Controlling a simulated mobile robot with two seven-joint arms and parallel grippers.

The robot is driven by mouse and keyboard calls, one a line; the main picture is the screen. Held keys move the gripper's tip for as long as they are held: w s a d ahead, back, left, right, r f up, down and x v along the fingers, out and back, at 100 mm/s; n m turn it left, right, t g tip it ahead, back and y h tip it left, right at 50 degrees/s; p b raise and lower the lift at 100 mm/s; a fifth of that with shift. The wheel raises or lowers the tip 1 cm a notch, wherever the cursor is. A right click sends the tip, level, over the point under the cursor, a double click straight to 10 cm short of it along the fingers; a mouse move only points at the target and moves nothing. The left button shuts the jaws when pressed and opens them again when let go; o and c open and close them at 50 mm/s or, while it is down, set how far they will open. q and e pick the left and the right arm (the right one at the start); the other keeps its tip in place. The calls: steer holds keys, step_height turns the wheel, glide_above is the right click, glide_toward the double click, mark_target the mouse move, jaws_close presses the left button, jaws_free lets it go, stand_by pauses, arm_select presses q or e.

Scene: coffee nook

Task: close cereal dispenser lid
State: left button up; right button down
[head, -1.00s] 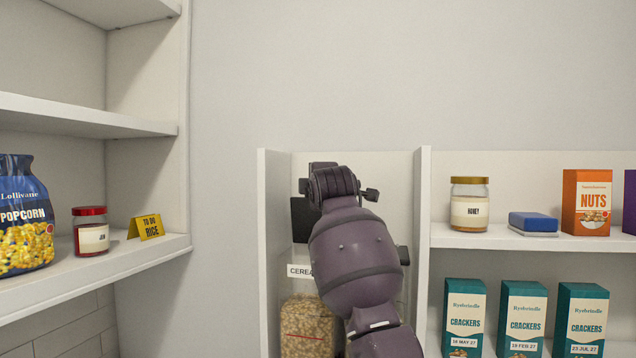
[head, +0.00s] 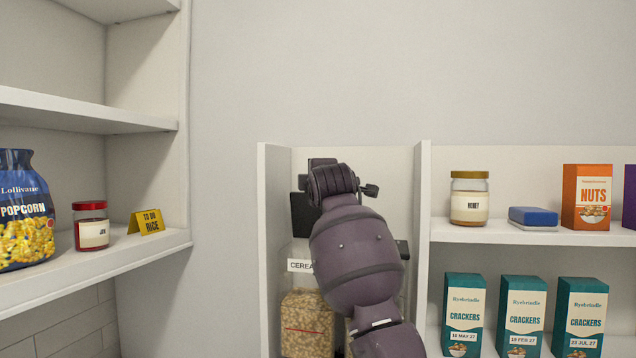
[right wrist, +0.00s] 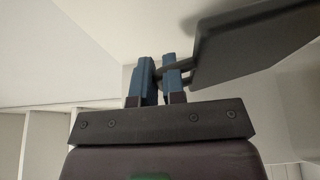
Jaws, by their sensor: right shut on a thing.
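The cereal dispenser (head: 306,322) stands in the narrow left bay of the low shelf, with cereal behind its clear front and a partly covered label. Its dark lid (head: 303,216) shows as a raised panel above it, left of my right wrist. In the right wrist view the lid (right wrist: 255,42) is a dark, tilted slab with a thin bar reaching between the blue fingers. My right gripper (right wrist: 157,78) is shut on that bar. In the head view my arm hides the fingers and part of the dispenser. My left gripper is not in view.
A white side panel (head: 274,250) and a divider (head: 422,240) bound the bay closely. Popcorn (head: 24,215) and a red-lidded jar (head: 91,228) stand left.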

arm_select(q)
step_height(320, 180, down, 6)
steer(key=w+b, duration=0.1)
steer(key=b, duration=0.6)
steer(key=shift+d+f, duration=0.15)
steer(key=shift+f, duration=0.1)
arm_select(e)
steer(key=s+a+f+n+t+y, duration=0.2)
steer(key=s+f+n+t, duration=0.1)
steer(key=s, duration=0.4)
steer(key=f+t, duration=0.1)
steer(key=t, duration=0.1)
steer(key=shift+n+t+y, duration=0.3)
steer(key=shift+t, duration=0.1)
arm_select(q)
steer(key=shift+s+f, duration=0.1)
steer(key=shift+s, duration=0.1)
arm_select(e)
steer(key=shift+a+r, duration=0.1)
steer(key=c, duration=1.5)
jaws_free()
arm_select(q)
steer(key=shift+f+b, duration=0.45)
steer(key=shift+b, duration=0.15)
arm_select(e)
steer(key=v, duration=1)
steer(key=shift+s, duration=0.35)
